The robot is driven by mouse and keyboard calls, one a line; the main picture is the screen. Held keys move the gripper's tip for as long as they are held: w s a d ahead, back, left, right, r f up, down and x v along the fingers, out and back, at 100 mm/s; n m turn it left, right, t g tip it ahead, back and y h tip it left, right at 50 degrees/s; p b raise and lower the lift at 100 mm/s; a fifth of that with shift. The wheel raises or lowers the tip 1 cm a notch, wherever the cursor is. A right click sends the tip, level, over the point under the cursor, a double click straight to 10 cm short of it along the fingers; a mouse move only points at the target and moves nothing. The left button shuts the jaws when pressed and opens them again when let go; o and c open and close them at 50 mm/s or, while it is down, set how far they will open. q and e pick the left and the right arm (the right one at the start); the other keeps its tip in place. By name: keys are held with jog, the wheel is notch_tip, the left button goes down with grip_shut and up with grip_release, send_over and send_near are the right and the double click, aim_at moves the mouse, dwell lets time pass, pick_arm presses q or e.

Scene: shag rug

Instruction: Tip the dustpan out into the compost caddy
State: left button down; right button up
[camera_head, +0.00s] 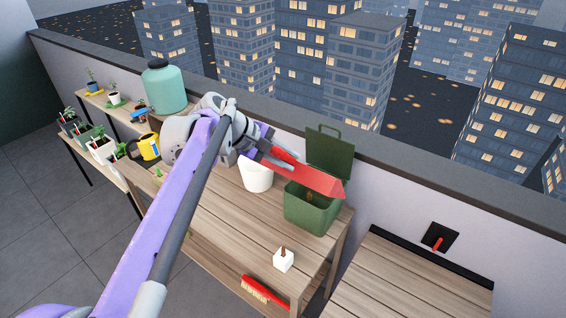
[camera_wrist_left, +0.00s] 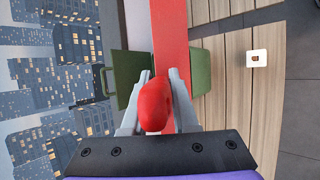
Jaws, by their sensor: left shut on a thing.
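The red dustpan (camera_head: 312,178) is held above the green compost caddy (camera_head: 308,214), its pan end tilted over the caddy's opening. The caddy stands on the wooden table with its lid (camera_head: 329,153) raised at the back. My left gripper (camera_head: 268,150) is shut on the dustpan's handle, up and to the left of the caddy. In the left wrist view the red handle end (camera_wrist_left: 154,104) sits between the fingers, and the caddy (camera_wrist_left: 200,72) shows behind the pan. Whether anything lies in the pan cannot be told. My right gripper is not in view.
A white pot (camera_head: 257,178) stands left of the caddy. A small white block with a brown top (camera_head: 283,260) is at the table's front, and a red brush (camera_head: 264,291) is by its front edge. A wall runs behind. A second wooden surface (camera_head: 400,285) is at right.

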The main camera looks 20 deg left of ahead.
pick_arm(q)
jog(key=shift+w+d+r+g+y+p, duration=0.15)
jog(key=shift+w+r+g+p, duration=0.1)
jog(key=shift+w+r, duration=0.2)
jog(key=shift+w+d+r+g+y+p, duration=0.15)
jog(key=shift+w+d+r+p, duration=0.15)
jog(key=shift+w, duration=0.2)
jog(key=shift+w+d+r+g+p, duration=0.1)
jog(key=shift+w+r+g+p, duration=0.1)
jog(key=shift+w+r, duration=0.25)
jog(key=w+d+r+n+g+y, duration=0.1)
jog(key=w+d+r+g, duration=0.1)
jog(key=w, duration=0.4)
jog(key=shift+g, duration=0.5)
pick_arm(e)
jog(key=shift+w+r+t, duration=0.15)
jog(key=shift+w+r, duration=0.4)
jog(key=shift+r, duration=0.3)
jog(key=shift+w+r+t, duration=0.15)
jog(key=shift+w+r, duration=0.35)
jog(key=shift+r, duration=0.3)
pick_arm(q)
jog(key=shift+r, duration=0.1)
